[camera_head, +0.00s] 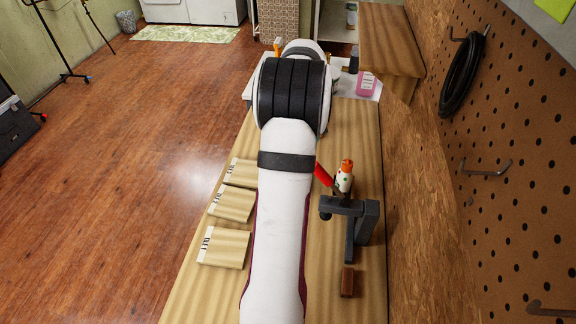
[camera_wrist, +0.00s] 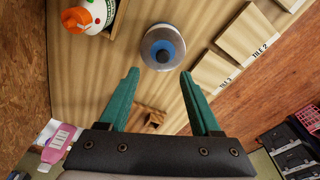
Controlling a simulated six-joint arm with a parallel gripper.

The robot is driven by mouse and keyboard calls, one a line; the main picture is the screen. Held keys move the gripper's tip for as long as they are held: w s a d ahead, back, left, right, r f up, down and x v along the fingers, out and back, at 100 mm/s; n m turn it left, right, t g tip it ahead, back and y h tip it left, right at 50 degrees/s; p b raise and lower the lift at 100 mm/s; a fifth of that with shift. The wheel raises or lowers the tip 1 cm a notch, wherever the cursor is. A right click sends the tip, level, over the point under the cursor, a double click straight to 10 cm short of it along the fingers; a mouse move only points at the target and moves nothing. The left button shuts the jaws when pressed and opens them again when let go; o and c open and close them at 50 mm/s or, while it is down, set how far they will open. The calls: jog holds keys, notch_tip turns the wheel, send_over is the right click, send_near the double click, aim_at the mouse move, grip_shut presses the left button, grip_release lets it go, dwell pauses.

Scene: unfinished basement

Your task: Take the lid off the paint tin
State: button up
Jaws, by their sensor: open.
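The paint tin (camera_wrist: 148,35) stands upright on the wooden bench in the wrist view. I see it from above as a round grey top with a blue disc and a dark centre. I cannot tell the lid's edge from the tin's rim. My gripper (camera_wrist: 160,73) has two green fingers spread wide, with nothing between them. The tin lies just beyond the fingertips, roughly centred on the gap, and apart from them. In the head view my arm hides the tin and the gripper.
Several labelled tiles (camera_head: 223,247) lie left of my arm. A white bottle with an orange cap (camera_head: 344,181) and a dark grey vise (camera_head: 361,222) stand right of it. A brown block (camera_head: 347,281) lies nearer. A pink bottle (camera_head: 366,85) is at the back. A pegboard wall (camera_head: 520,150) bounds the right.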

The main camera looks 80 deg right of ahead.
jog(key=f, duration=0.8)
jog(key=shift+w+d, duration=0.35)
jog(key=shift+w, duration=0.05)
grip_shut()
